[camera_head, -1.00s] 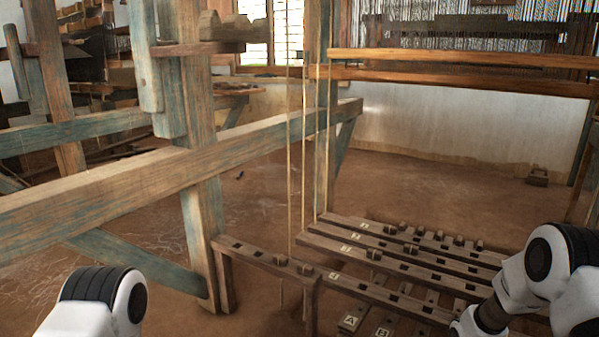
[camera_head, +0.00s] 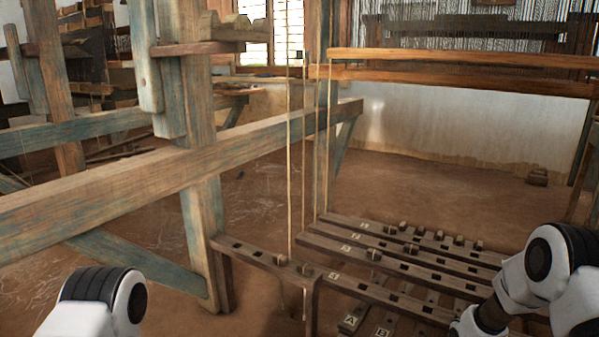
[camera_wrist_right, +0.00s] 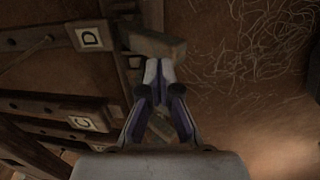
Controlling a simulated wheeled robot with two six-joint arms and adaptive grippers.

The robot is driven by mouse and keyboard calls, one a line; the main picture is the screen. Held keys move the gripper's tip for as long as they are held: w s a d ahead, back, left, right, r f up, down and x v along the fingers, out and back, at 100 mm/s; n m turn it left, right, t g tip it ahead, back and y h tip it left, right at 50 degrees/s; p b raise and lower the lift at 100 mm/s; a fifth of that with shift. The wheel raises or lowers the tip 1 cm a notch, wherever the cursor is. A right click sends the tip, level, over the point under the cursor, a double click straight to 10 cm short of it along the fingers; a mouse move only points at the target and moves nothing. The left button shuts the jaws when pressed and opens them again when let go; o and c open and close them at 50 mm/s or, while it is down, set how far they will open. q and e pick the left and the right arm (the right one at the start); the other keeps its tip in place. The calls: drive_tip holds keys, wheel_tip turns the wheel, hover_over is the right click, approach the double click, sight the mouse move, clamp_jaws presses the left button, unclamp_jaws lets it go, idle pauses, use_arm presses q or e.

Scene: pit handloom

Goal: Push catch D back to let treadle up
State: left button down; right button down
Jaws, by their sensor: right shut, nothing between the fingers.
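In the right wrist view, a white label with the letter D (camera_wrist_right: 90,38) sits on the end of a dark wooden bar (camera_wrist_right: 45,40). Just right of that bar is a light-brown wooden block (camera_wrist_right: 152,43), which looks like catch D. My right gripper (camera_wrist_right: 158,70) is shut and empty, its fingertips at the near edge of this block. I cannot tell whether they touch it. In the head view, treadles labelled A (camera_head: 350,320) and B (camera_head: 382,332) show at the bottom; D is not visible there. My left gripper is out of view.
A bar with label C (camera_wrist_right: 82,123) lies below the D bar in the wrist view. In the head view, numbered slotted bars (camera_head: 400,262) lie above the treadles, beside a low pegged rail (camera_head: 262,257). A heavy loom beam (camera_head: 150,180) crosses the left. Bare earth floor lies behind.

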drive_tip(key=shift+f+b, duration=0.75)
drive_tip(key=shift+f, duration=0.6)
drive_tip(key=shift+s+a+f, duration=0.25)
drive_tip(key=shift+s+f, duration=0.2)
drive_tip(key=shift+f, duration=0.3)
drive_tip(key=shift+s+a+f, duration=0.25)
drive_tip(key=shift+s+f, duration=0.15)
drive_tip(key=shift+f, duration=0.3)
wheel_tip(320, 180, up, 2)
drive_tip(key=shift+s+a+r+p, duration=0.1)
drive_tip(key=shift+r+p, duration=0.05)
drive_tip(key=shift+p, duration=1)
drive_tip(key=r+p, duration=0.2)
drive_tip(key=p, duration=0.1)
drive_tip(key=s+r+p, duration=0.1)
drive_tip(key=r, duration=0.1)
drive_tip(key=shift+a+p, duration=0.25)
drive_tip(key=shift+p, duration=0.05)
drive_tip(key=shift+f, duration=0.1)
